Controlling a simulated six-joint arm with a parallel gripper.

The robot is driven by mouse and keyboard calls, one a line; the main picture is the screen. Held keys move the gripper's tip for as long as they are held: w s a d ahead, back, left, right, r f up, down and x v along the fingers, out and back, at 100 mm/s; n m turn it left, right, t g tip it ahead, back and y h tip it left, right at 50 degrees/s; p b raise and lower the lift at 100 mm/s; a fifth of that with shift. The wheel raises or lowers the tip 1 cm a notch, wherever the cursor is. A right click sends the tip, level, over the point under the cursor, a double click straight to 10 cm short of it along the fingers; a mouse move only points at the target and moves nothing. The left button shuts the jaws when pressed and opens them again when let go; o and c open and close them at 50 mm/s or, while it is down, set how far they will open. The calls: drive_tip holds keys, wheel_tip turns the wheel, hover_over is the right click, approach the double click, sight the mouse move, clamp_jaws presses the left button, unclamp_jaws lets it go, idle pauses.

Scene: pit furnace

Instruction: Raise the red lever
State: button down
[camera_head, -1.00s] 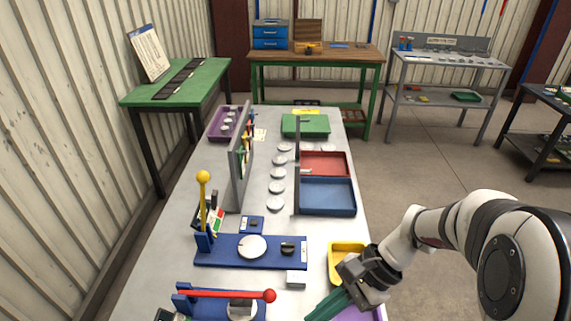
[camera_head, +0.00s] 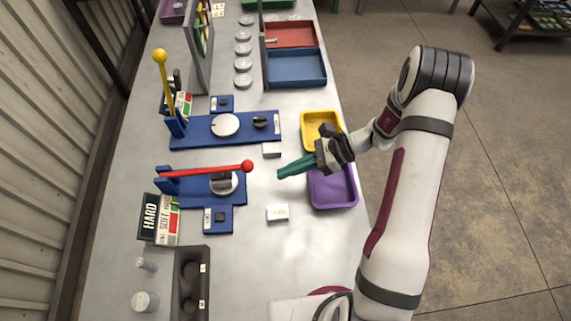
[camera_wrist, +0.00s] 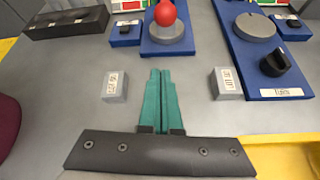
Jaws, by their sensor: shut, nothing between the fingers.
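The red lever (camera_head: 208,170) lies nearly level over its blue base (camera_head: 195,198) in the head view, its red ball knob (camera_head: 248,166) at the right end. In the wrist view the red knob (camera_wrist: 165,13) is at the top middle, just beyond the fingertips. My gripper (camera_head: 281,174) has teal fingers, shut together with nothing between them. In the wrist view the fingers (camera_wrist: 159,74) point straight towards the knob. The fingertips are to the right of the knob, apart from it, with a short gap. The lever's shaft is mostly hidden behind the knob in the wrist view.
A yellow-knobbed lever (camera_head: 162,80) stands upright on another blue base (camera_head: 200,130) behind. Small white labelled blocks (camera_head: 277,212) and (camera_head: 271,150) flank the fingers' side of the bench. A purple tray (camera_head: 335,203) and a yellow tray (camera_head: 306,132) lie by the right edge.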

drive_tip(key=x, duration=0.6)
drive_tip(key=shift+s, duration=0.1)
drive_tip(key=r, duration=0.1)
drive_tip(key=a+r, duration=0.1)
drive_tip(key=shift+w+a+r, duration=0.1)
drive_tip(key=shift+w+r, duration=0.2)
drive_tip(key=shift+r, duration=0.5)
